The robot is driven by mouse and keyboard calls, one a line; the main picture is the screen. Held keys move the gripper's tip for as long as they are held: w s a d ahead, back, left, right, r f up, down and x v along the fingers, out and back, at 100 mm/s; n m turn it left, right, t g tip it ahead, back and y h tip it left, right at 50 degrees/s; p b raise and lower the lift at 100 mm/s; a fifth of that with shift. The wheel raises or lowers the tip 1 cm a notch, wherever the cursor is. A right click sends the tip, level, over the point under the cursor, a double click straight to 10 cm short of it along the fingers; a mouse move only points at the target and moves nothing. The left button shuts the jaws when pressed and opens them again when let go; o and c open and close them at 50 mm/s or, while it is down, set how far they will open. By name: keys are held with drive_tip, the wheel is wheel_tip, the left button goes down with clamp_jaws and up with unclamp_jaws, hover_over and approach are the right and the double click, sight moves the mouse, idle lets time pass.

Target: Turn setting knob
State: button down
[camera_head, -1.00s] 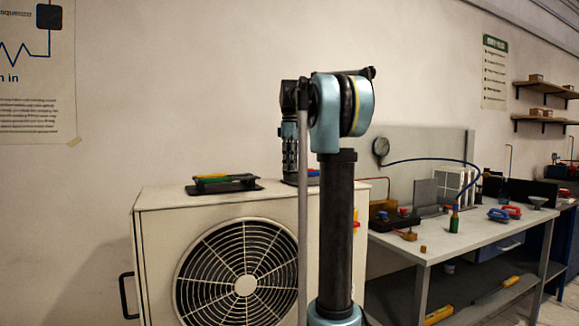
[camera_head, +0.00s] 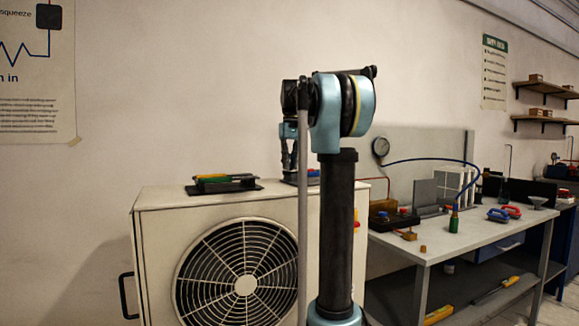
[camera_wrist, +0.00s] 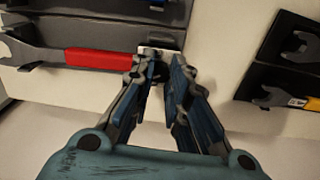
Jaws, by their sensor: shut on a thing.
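My gripper (camera_wrist: 164,68) points down over the top of the beige fan unit (camera_head: 160,203). Its fingers are close together in the wrist view, around the end of a red-handled wrench (camera_wrist: 98,58) lying in a dark holder. A pale piece shows at that end, just past the fingertips; the exact contact is partly hidden. I cannot make out a setting knob for certain in either view.
Dark holders with other wrenches (camera_wrist: 295,45) lie at the right of the wrist view. A green and yellow tool set (camera_head: 222,182) sits on the unit's left. A bench (camera_head: 425,247) at right bears a gauge (camera_head: 380,147), bottle and small parts.

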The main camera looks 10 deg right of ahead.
drive_tip(key=m, duration=1.2)
idle(0.5)
drive_tip(key=c, duration=1.5)
unclamp_jaws()
drive_tip(key=shift+r, duration=0.15)
wheel_tip(320, 180, up, 12)
drive_tip(key=shift+s+d+f, duration=0.1)
drive_tip(key=shift+f, duration=0.1)
